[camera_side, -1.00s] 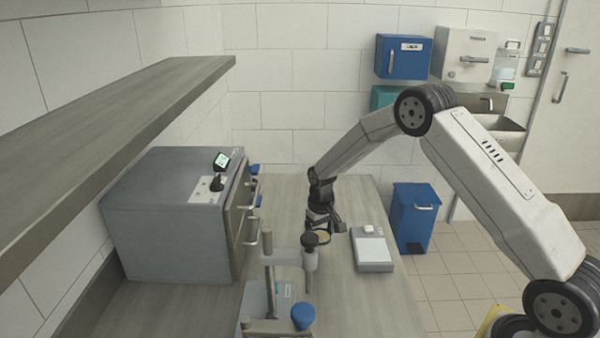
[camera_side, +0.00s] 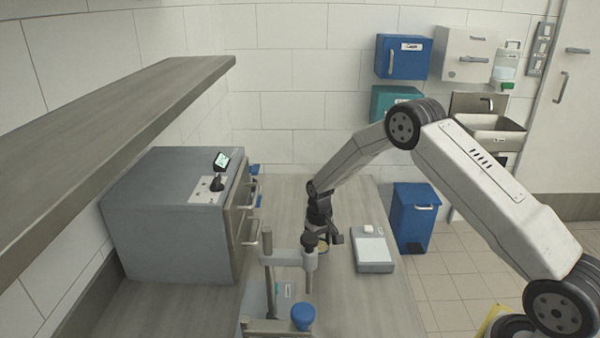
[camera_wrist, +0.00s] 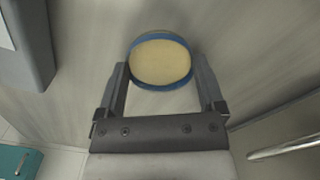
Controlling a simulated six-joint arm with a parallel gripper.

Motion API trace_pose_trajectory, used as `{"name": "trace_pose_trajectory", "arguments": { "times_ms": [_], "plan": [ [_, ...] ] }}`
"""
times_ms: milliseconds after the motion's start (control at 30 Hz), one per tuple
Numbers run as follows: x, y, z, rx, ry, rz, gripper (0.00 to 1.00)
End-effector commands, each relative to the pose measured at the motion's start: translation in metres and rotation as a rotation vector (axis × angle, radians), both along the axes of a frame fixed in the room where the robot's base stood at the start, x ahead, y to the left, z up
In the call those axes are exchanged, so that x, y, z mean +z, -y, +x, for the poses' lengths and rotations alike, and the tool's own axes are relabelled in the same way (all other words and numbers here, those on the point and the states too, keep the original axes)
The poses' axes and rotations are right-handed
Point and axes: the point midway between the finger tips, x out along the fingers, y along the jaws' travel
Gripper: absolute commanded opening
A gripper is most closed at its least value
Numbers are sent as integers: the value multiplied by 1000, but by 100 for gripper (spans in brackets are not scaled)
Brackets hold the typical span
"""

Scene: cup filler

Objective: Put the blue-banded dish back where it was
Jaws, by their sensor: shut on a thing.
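The blue-banded dish (camera_wrist: 161,62) is round, with a blue rim and a pale yellow content, and sits between the fingers in the wrist view. My gripper (camera_wrist: 162,78) is shut on it, one finger on each side. In the side view my gripper (camera_side: 324,238) is low over the bench, behind the filler stand. Only a small part of the dish (camera_side: 322,247) shows there, and the stand and gripper hide the rest. I cannot tell whether the dish touches the bench.
The filler stand (camera_side: 309,262) with a blue knob (camera_side: 303,316) is just in front of my gripper. A grey scale (camera_side: 373,252) lies close on the right. A grey oven-like box (camera_side: 172,225) with handles stands on the left.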

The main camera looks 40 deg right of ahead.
Motion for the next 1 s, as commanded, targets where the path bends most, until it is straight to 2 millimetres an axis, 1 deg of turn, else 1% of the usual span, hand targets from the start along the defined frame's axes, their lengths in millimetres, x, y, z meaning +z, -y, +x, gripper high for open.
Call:
{"name": "trace_pose_trajectory", "arguments": {
  "times_ms": [33,67,367,567,767,1000],
  "plan": [
    [-1,0,0,0,0,0,94],
    [0,0,0,0,0,0,100],
    [1,0,0,0,0,0,100],
    [9,0,0,0,1,0,100],
    [30,0,0,0,2,0,100],
    [68,0,0,0,2,0,100]
  ]
}}
